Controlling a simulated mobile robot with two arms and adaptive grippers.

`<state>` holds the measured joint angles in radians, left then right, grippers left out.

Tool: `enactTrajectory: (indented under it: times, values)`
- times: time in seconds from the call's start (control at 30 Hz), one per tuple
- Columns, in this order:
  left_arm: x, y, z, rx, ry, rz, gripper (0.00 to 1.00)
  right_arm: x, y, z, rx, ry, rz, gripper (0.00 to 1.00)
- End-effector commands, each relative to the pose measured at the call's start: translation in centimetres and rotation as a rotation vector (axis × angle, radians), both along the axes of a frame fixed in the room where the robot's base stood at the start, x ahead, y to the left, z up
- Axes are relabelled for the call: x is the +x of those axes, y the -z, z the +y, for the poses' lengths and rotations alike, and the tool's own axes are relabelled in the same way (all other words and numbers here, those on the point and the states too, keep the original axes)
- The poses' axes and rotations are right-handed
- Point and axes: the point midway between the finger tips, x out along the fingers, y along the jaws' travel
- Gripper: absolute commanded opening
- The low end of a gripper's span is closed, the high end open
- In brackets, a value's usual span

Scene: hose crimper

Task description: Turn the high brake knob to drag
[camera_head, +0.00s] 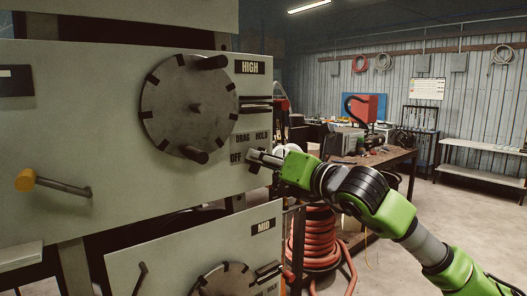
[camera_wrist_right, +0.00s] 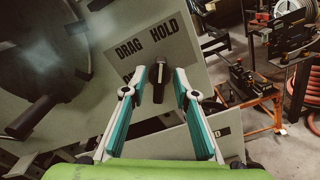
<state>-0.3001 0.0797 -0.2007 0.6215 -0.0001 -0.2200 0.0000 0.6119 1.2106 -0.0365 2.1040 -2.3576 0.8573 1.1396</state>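The high brake knob (camera_wrist_right: 158,82) is a small dark lever-shaped knob on the grey upper panel (camera_head: 90,120), below the DRAG and HOLD labels. In the right wrist view it lies between the two finger ends, with gaps visible on both sides. The OFF label is partly hidden by a finger there. I cannot tell which label the knob points at. My right gripper (camera_head: 254,157) reaches in from the right in the head view, its tips beside the panel's lower right corner; it also shows in the wrist view (camera_wrist_right: 160,70), open. My left gripper is not in view.
A large round notched disc (camera_head: 185,108) with stub handles sits left of the knob. A second panel marked MID (camera_head: 170,255) is below. A workbench (camera_head: 385,158) and coiled red hose (camera_head: 315,240) stand behind at right.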

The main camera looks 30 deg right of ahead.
Motion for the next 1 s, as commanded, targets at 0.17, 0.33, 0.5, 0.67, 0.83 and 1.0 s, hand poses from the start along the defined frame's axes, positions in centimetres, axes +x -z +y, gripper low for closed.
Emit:
enactTrajectory:
  times: [0.17,0.33,0.5,0.67,0.83,1.0]
  values:
    - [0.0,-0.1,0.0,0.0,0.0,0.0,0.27,0.2,0.1,0.1,-0.001,-0.001,-0.001,0.27]
    - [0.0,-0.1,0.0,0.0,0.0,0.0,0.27,0.2,0.1,0.1,-0.001,-0.001,-0.001,0.19]
    - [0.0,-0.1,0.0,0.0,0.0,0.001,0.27,0.2,0.0,0.0,-0.001,-0.001,-0.001,0.0]
    - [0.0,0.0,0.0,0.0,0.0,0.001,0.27,0.2,0.1,0.0,-0.004,-0.001,-0.001,0.0]
    - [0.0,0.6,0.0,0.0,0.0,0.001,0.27,0.2,0.1,0.1,-0.036,-0.002,-0.006,0.0]
    - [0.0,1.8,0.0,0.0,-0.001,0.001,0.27,0.1,0.2,0.1,-0.117,-0.002,-0.015,0.0]
